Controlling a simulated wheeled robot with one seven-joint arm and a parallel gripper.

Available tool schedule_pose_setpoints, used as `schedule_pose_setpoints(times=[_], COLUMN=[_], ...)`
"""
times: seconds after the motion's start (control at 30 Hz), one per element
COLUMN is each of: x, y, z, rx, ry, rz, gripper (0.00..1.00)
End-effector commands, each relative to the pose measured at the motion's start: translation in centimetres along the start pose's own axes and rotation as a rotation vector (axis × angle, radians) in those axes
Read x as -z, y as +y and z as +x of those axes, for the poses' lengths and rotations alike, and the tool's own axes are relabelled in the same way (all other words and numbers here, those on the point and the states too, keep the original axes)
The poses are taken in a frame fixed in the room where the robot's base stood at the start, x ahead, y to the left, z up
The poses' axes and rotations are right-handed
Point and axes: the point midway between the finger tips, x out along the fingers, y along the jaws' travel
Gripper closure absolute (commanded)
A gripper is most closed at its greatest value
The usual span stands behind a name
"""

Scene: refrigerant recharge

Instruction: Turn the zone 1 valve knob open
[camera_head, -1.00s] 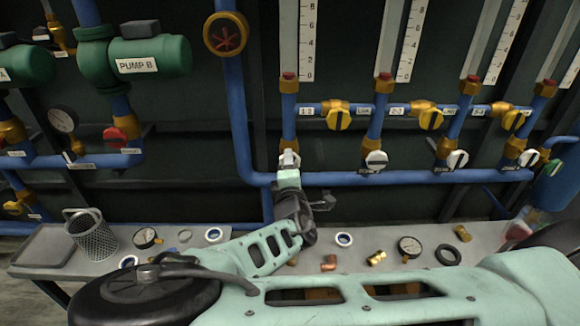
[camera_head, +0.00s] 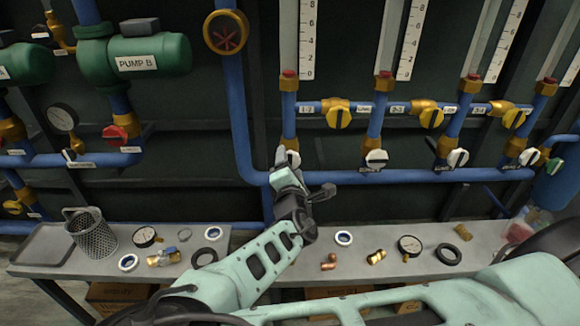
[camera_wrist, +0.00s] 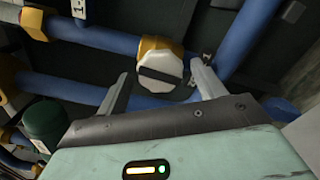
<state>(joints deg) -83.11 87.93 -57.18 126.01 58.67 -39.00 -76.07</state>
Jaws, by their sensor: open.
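The zone 1 valve knob (camera_head: 293,158) is the white knob at the foot of the leftmost gauge column, low on the blue pipe. It is partly hidden behind my gripper (camera_head: 281,157) in the head view. In the wrist view the white knob (camera_wrist: 172,62) has a dark bar across its face and a yellow-brass valve body behind it. My gripper (camera_wrist: 160,70) is open, with one finger on each side of the knob. Gaps show between the fingers and the knob, and I cannot tell if either finger touches it.
Other white knobs (camera_head: 376,158) sit along the blue pipe to the right. Yellow knobs (camera_head: 340,118) are on the cross pipes above. A grey bench (camera_head: 200,262) below holds gauges, rings, fittings and a mesh basket (camera_head: 93,238). Pump B (camera_head: 150,55) is at upper left.

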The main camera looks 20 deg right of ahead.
Motion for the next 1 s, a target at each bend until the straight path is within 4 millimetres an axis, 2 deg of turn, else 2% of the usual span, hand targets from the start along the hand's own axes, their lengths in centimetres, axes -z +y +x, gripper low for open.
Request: schedule_pose_setpoints(times=[0.17, 0.6, 0.73, 1.0], x=[0.1, 0.1, 0.1, 0.0], y=[-0.1, -0.1, 0.0, 0.0], z=[-1.2, -6.2, -6.9, -7.0], rx=[0.000, 0.000, 0.000, 0.000], ry=[0.002, 0.002, 0.001, 0.000], rz=[0.001, 0.002, 0.003, 0.003], gripper=[0.31, 0.31, 0.31, 0.31])
